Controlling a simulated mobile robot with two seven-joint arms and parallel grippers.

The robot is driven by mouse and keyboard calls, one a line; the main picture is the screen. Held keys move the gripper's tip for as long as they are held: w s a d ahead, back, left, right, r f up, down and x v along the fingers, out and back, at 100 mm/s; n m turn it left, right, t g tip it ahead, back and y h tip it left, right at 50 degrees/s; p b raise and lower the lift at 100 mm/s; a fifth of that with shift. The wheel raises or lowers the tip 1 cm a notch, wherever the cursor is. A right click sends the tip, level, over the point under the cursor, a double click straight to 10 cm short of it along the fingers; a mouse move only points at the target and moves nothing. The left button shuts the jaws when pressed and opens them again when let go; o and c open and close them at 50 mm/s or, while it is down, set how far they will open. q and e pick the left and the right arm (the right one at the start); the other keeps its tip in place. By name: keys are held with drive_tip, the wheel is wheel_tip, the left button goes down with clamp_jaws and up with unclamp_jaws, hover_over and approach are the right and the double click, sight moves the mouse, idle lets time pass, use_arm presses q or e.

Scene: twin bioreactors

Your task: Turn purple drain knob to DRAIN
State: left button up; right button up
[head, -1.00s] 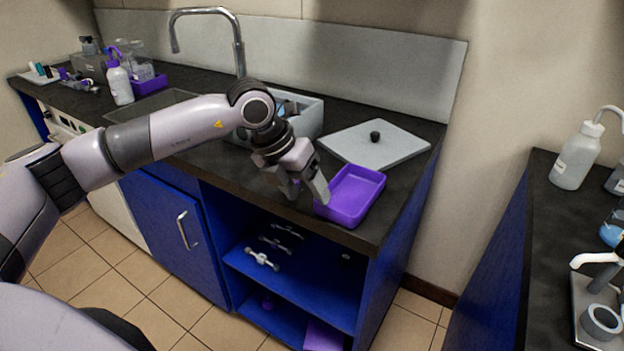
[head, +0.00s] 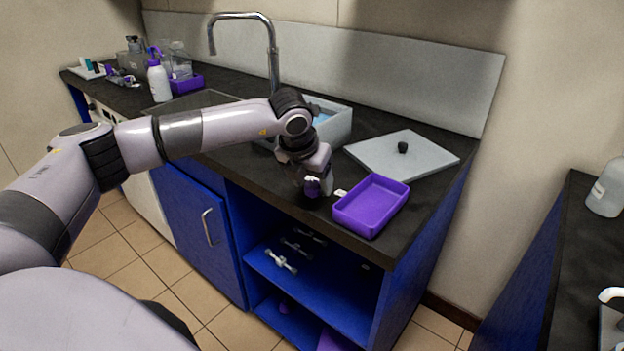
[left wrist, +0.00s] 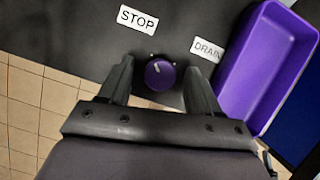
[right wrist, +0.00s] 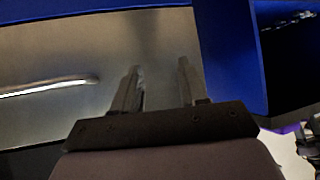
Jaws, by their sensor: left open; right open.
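The purple drain knob (left wrist: 160,73) sits on the dark counter in the left wrist view, its white pointer mark tilted up-left towards the STOP label (left wrist: 138,18). The DRAIN label (left wrist: 207,49) is to its right. My left gripper (left wrist: 160,80) is open, with one finger on each side of the knob; gaps show between the fingers and the knob. In the head view my left gripper (head: 314,184) is at the counter's front edge beside the purple tray. My right gripper (right wrist: 159,68) is open and empty in the right wrist view.
The purple tray (head: 372,206) stands just right of the knob. A grey lid (head: 403,161) lies behind it. A sink tap (head: 272,58) and a white bottle (head: 159,82) are further left. In the right wrist view, a metal handle (right wrist: 50,87) is near my right gripper.

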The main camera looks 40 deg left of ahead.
use_arm(q)
drive_tip(key=c, duration=1)
drive_tip(key=shift+c, duration=0.2)
